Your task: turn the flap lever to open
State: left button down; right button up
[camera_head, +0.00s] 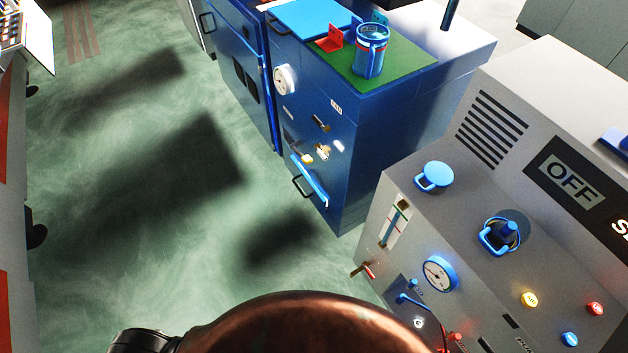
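A grey machine panel (395,190) stands at the right. On its lower left are a small red-tipped lever (369,271) and a vertical slot with a blue and red strip (394,223). Below the round blue-rimmed gauge (440,273) is a thin blue lever (408,299) on a dark blue plate. I cannot tell for certain which of these is the flap lever; no readable label shows beside them. Neither of my grippers is in view.
Blue cabinets (365,140) stand at the top middle, with a green mat (400,66) and a blue mug-like container (370,50) on top. An OFF display (572,185), a blue knob (434,176) and coloured buttons are on the grey machine. The green floor (90,215) is clear.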

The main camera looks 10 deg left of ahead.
aim_at(321, 154)
jog(key=z, duration=0.1)
jog(key=k, duration=0.55)
jog(key=u, duration=0.8)
jog(key=i, duration=1.3)
jog(key=z, duration=0.75)
